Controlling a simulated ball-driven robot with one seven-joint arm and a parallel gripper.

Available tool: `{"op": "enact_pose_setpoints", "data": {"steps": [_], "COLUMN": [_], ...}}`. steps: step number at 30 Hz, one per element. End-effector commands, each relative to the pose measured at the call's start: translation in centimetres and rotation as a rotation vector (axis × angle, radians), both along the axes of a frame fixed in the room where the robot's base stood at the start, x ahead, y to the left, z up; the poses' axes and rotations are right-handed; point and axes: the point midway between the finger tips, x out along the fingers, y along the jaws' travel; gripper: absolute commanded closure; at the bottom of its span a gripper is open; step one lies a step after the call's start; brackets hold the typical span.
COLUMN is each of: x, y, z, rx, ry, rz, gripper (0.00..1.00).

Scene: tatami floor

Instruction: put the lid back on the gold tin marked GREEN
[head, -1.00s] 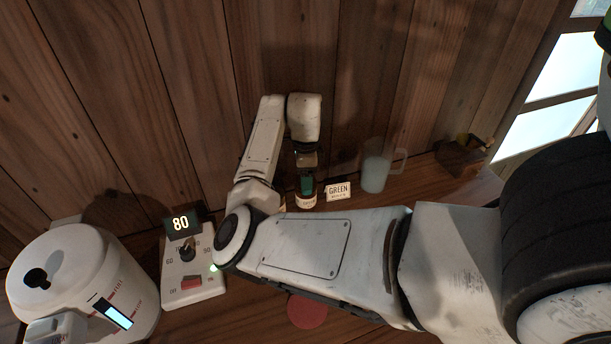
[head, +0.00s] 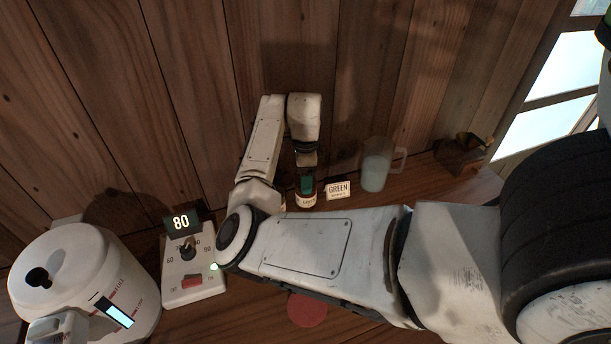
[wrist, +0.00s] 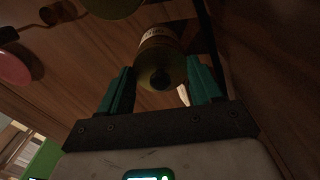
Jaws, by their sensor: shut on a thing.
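The gold tin (head: 306,201) stands upright by the back wall, with a small card marked GREEN (head: 338,190) just to its right. In the wrist view the tin (wrist: 154,36) shows its pale label. The gold lid (wrist: 158,62), a round disc with a dark knob, faces the wrist camera at the tin's end. My gripper (wrist: 162,82) has its teal fingers on either side of the lid and is shut on it. In the head view my gripper (head: 307,184) is directly over the tin. Whether the lid is fully seated is hard to tell.
A glass jug (head: 376,172) stands right of the card, and a wooden box (head: 461,155) farther right. A red disc (head: 307,310) lies in front, partly under my arm. A control box reading 80 (head: 193,270) and a white kettle (head: 78,275) are at left. The wall is close behind.

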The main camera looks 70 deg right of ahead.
Motion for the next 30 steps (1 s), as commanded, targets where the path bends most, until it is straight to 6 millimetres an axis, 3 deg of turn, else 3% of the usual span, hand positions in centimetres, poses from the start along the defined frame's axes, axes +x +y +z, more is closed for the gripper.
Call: {"op": "enact_pose_setpoints", "data": {"steps": [10,15,17,30], "x": [0.01,0.01,0.01,0.01], "y": [-0.01,-0.01,0.0,-0.01], "z": [0.02,0.02,0.02,0.83], "rx": [0.0,0.0,0.0,-0.001], "ry": [0.0,0.0,0.0,0.0], "rz": [0.0,0.0,0.0,0.0], "gripper": [0.06,0.06,0.0,0.0]}}
